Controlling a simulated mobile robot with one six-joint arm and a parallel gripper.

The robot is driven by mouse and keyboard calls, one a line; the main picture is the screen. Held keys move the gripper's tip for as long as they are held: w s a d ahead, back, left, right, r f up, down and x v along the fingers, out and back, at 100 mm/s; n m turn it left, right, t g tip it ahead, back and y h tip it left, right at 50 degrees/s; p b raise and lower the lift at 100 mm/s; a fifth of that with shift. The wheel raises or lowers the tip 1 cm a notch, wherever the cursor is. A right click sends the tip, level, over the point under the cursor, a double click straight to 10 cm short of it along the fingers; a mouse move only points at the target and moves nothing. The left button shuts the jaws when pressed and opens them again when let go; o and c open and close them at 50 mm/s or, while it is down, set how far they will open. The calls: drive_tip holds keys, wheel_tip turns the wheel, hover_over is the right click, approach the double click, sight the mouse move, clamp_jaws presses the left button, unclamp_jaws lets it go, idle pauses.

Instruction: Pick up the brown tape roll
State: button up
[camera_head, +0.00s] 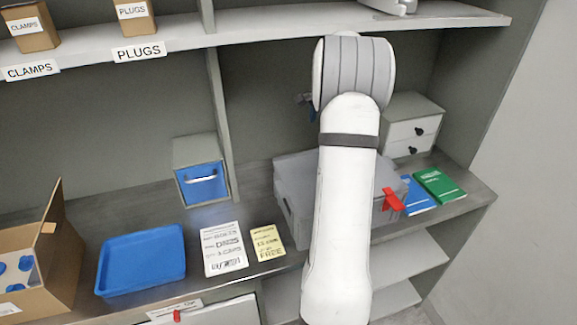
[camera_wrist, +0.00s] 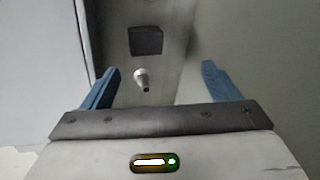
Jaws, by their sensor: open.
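I do not see a brown tape roll in either view. My gripper (camera_wrist: 160,73) is open in the wrist view, with its two blue fingers wide apart and nothing held. Beyond the fingers, a small pale cone-shaped thing with a dark tip (camera_wrist: 142,80) and a dark square (camera_wrist: 146,41) show against a grey surface; I cannot tell what they are. In the head view my arm reaches up in front of the shelf, and its wrist hides most of my gripper; only a small dark and blue part (camera_head: 309,106) shows.
A grey case with a red latch (camera_head: 297,170) lies behind my arm. Green (camera_head: 438,185) and blue books (camera_head: 416,196), a drawer unit (camera_head: 411,122), a blue tray (camera_head: 142,260), a cardboard box (camera_head: 62,262) and a blue-fronted bin (camera_head: 202,184) share the worktop. An upper shelf (camera_head: 265,31) overhangs.

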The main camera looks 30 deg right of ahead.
drive_tip(key=w+a+f+n+g, duration=0.2)
drive_tip(key=w+a+f+g, duration=0.15)
drive_tip(key=a+f, duration=0.4)
drive_tip(key=shift+t+y, duration=0.4)
drive_tip(key=shift+t, duration=0.05)
drive_tip(key=f, duration=0.2)
drive_tip(key=f+p, duration=0.1)
drive_tip(key=f, duration=0.1)
drive_tip(key=a+f+p, duration=0.1)
drive_tip(key=f, duration=0.1)
drive_tip(key=shift+f, duration=0.15)
drive_tip(key=shift+c, duration=0.4)
drive_tip(key=c, duration=1)
